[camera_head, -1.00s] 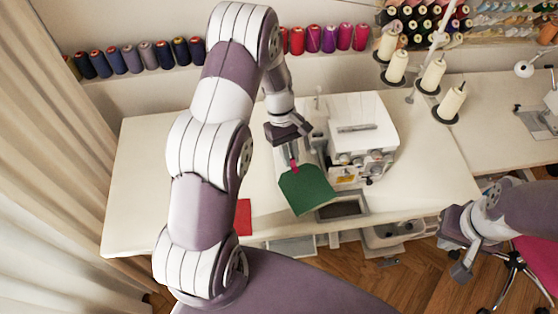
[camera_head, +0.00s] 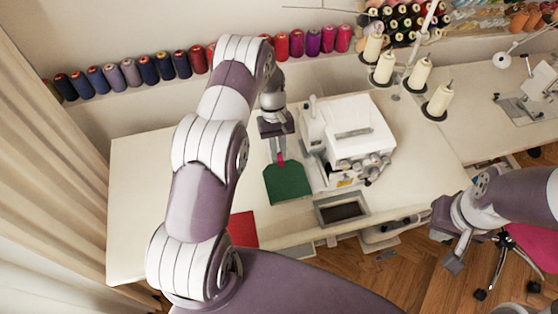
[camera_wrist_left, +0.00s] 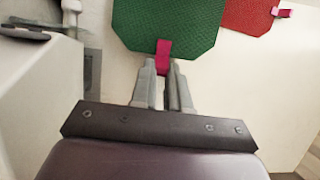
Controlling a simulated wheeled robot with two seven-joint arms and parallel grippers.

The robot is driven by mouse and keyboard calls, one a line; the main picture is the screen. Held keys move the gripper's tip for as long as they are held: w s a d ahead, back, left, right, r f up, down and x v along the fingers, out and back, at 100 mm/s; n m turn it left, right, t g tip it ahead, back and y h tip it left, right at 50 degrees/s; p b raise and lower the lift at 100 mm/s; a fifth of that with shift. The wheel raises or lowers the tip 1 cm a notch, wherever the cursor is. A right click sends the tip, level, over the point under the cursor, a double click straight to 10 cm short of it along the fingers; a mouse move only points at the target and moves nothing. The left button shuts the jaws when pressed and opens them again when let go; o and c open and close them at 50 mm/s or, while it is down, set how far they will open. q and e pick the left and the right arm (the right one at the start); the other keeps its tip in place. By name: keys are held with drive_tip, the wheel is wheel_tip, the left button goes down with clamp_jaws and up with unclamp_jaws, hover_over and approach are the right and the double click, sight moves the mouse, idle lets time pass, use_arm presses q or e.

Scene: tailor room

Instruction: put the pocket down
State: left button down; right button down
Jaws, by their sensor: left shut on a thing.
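The green pocket (camera_head: 287,184) has a small pink tab (camera_head: 281,159) at its edge. My left gripper (camera_head: 279,152) is shut on this tab and the pocket extends toward the front of the table. In the left wrist view the green pocket (camera_wrist_left: 166,22) is beyond the fingers (camera_wrist_left: 163,68), which hold the pink tab (camera_wrist_left: 163,52). I cannot tell whether the pocket touches the white table (camera_head: 190,260). My right gripper (camera_head: 450,250) is off the table's front edge at the right, away from the pocket.
A red piece (camera_head: 243,229) lies on the table left of the pocket; it also shows in the left wrist view (camera_wrist_left: 250,14). A white sewing machine (camera_head: 355,130) stands close to the right of the pocket. Thread cones (camera_head: 420,72) stand behind it.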

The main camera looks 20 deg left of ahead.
use_arm(q)
drive_tip(key=shift+f, duration=0.8)
drive_tip(key=shift+f, duration=0.1)
drive_tip(key=shift+s+f+b, duration=0.1)
drive_tip(key=shift+f+b, duration=0.15)
drive_tip(key=shift+b, duration=0.15)
drive_tip(key=c, duration=1.1)
unclamp_jaws()
drive_tip(key=shift+s+r, duration=0.1)
drive_tip(key=shift+d, duration=0.2)
